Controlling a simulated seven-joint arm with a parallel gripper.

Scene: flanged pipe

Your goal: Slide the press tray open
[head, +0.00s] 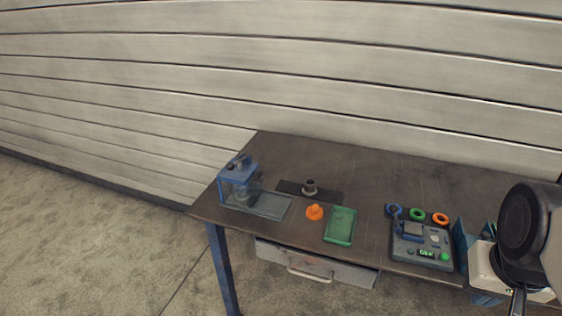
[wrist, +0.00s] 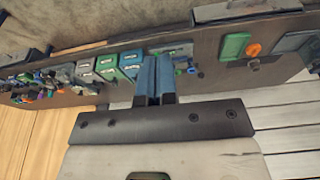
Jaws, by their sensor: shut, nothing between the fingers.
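The blue press (head: 238,178) stands at the left end of the dark table in the head view. A flat grey tray-like plate (head: 268,206) reaches out to the right from its foot; how far it is slid out I cannot tell. Part of the plate seems to show at the right edge of the wrist view (wrist: 294,41). My gripper (wrist: 155,62) is shut and empty in the wrist view, its two fingers side by side over the table's other end. It is well away from the press. In the head view my arm fills the right edge.
An orange knobbed piece (head: 314,212), a green tray (head: 341,225) and a grey flanged pipe (head: 310,187) on a dark plate stand right of the press. A control box (head: 421,248) with coloured rings is farther right. A drawer (head: 313,266) hangs under the front edge. Several bins (wrist: 106,66) show in the wrist view.

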